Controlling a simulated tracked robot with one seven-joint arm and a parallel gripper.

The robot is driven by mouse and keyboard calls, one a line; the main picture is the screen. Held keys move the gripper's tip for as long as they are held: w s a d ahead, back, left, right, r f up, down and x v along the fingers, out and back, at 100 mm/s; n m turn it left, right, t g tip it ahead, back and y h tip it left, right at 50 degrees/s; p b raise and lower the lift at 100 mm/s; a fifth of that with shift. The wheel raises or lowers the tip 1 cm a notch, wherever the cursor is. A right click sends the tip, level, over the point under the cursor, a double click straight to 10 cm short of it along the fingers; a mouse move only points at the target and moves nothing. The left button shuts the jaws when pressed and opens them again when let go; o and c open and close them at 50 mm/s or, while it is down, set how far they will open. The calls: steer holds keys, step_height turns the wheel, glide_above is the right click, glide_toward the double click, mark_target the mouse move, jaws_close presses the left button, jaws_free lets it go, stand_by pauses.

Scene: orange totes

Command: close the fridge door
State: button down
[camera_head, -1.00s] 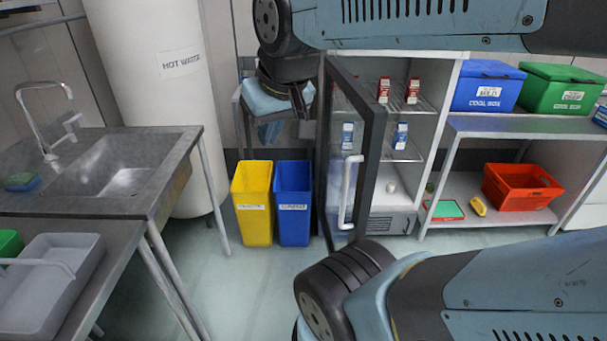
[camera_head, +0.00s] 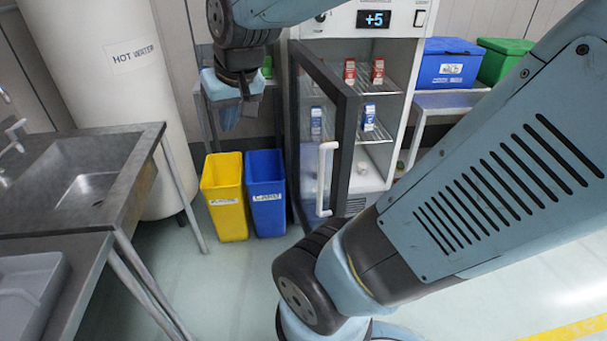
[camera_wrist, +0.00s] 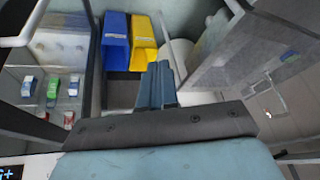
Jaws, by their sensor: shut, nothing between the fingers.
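The fridge (camera_head: 400,75) stands at the back with a lit "+5" display on top. Its glass door (camera_head: 345,130) is open, swung toward me from the left side, with a white upright handle (camera_head: 326,178) near its free edge. Cartons and bottles show on the shelves inside. The wrist view shows the handle (camera_wrist: 25,28) at upper left.
A yellow bin (camera_head: 225,195) and a blue bin (camera_head: 266,192) stand on the floor left of the door. A steel sink (camera_head: 95,185) is at the left, before a white hot water tank (camera_head: 110,90). Cool boxes (camera_head: 447,65) stand on shelving at right. Floor before the bins is clear.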

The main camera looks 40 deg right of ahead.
steer(key=w+d+f+m+g, duration=0.15)
steer(key=w+d+f, duration=0.25)
steer(key=w+f, duration=0.45)
steer(key=m+g+h, duration=0.2)
steer(key=m+h, duration=0.2)
steer(key=h, duration=0.4)
glide_toward(316, 183)
step_height(316, 183, down, 3)
steer(key=w, duration=0.2)
steer(key=shift+s+d+f+n, duration=0.2)
steer(key=shift+s+d, duration=0.1)
steer(key=shift+d, duration=0.45)
steer(key=shift+s+d+f+n, duration=0.1)
steer(key=shift+s+d+f, duration=0.2)
steer(key=shift+d, duration=0.45)
steer(key=shift+r, duration=0.1)
